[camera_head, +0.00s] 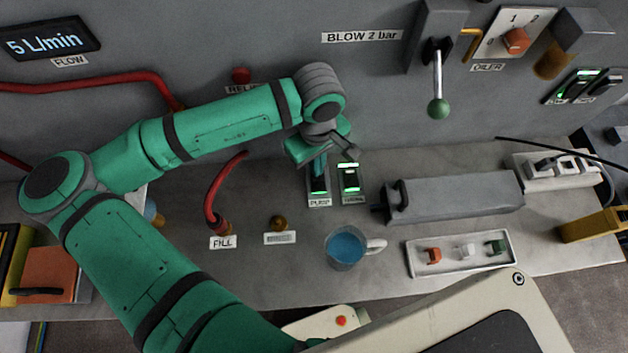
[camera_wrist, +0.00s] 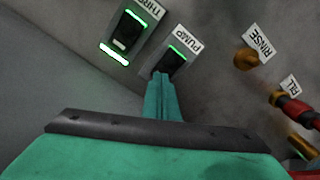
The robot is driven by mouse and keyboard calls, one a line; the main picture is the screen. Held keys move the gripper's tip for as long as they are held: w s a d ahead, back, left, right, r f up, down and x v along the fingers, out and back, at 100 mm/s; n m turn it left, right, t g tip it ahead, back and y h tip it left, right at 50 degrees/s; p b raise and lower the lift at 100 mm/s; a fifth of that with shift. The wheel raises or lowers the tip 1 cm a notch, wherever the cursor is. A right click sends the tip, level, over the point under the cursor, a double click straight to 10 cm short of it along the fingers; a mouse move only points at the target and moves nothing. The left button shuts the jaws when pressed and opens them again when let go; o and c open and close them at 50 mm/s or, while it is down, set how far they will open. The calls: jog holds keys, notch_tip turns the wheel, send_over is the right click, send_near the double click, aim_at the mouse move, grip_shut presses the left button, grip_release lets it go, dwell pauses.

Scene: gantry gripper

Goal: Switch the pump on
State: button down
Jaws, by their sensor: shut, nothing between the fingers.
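The pump switch (camera_head: 319,187) is a dark rocker on the worktop, with a PUMP label at its front end. A green lit strip shows at the label end; the switch also shows in the wrist view (camera_wrist: 174,62). My gripper (camera_head: 320,172) is shut and empty, pointing down at the rear end of this switch. In the wrist view its fingertips (camera_wrist: 161,76) overlap the switch's near edge. I cannot tell whether they touch the rocker. The fingers hide part of the switch's rear end.
A second switch (camera_head: 350,179) with bright green strips stands close to the right. A grey box (camera_head: 455,196) lies further right. A mug of blue liquid (camera_head: 345,248) stands in front. A red hose (camera_head: 212,198) rises at the left, near a brass knob (camera_head: 278,223).

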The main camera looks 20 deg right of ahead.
jog(key=shift+a+r, duration=0.15)
jog(key=shift+r, duration=0.2)
jog(key=shift+s+d+r, duration=0.1)
jog(key=shift+d+r, duration=0.1)
jog(key=shift+r, duration=0.25)
jog(key=shift+s+d+r, duration=0.1)
jog(key=shift+d+r, duration=0.05)
jog(key=shift+r, duration=0.3)
jog(key=r, duration=0.4)
jog(key=shift+w+a+r, duration=0.2)
jog(key=shift+w, duration=0.15)
